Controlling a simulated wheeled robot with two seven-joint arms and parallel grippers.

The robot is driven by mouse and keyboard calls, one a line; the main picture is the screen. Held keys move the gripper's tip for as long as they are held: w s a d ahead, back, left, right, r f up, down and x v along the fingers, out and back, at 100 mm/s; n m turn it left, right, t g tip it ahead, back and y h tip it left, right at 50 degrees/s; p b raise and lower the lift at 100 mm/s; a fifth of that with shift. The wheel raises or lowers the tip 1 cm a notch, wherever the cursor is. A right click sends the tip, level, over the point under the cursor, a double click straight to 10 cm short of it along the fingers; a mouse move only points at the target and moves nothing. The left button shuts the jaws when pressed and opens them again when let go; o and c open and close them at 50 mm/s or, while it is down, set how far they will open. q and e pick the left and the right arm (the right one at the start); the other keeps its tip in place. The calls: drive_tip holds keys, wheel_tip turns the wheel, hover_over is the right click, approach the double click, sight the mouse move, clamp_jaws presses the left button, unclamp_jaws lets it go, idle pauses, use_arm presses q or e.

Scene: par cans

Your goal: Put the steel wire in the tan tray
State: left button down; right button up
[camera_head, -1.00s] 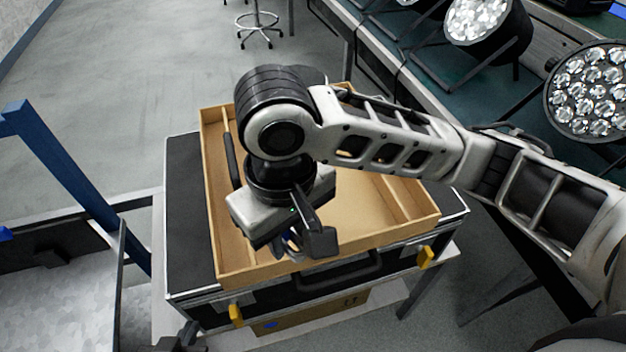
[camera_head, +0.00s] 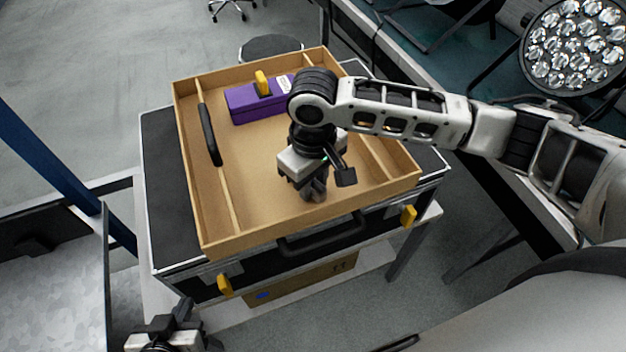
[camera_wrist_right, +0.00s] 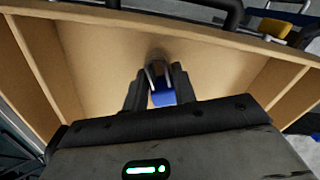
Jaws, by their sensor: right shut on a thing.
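The tan tray (camera_head: 225,236) is a shallow wooden box with side dividers, lying on a black case. My right gripper (camera_head: 315,192) points down inside the tray, over the front part of its main compartment. In the right wrist view, the gripper (camera_wrist_right: 160,92) is shut on a small grey and blue thing (camera_wrist_right: 162,97), apparently the steel wire; the fingers hide much of it. I cannot tell if it touches the tray floor. My left gripper (camera_head: 168,335) is at the bottom left edge, outside the tray, its jaws unclear.
A purple box (camera_head: 250,104) with a yellow top piece lies at the back of the tray. A black bar-shaped thing (camera_head: 209,134) lies along the left divider. The black case (camera_head: 165,190) has yellow latches. Par cans (camera_head: 573,45) stand on a bench at the right.

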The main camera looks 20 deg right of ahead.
sight(313, 182)
drive_tip(key=shift+f, duration=0.2)
drive_tip(key=o, duration=1)
drive_tip(key=shift+f, duration=0.1)
wheel_tip(313, 182, up, 12)
idle(0.3)
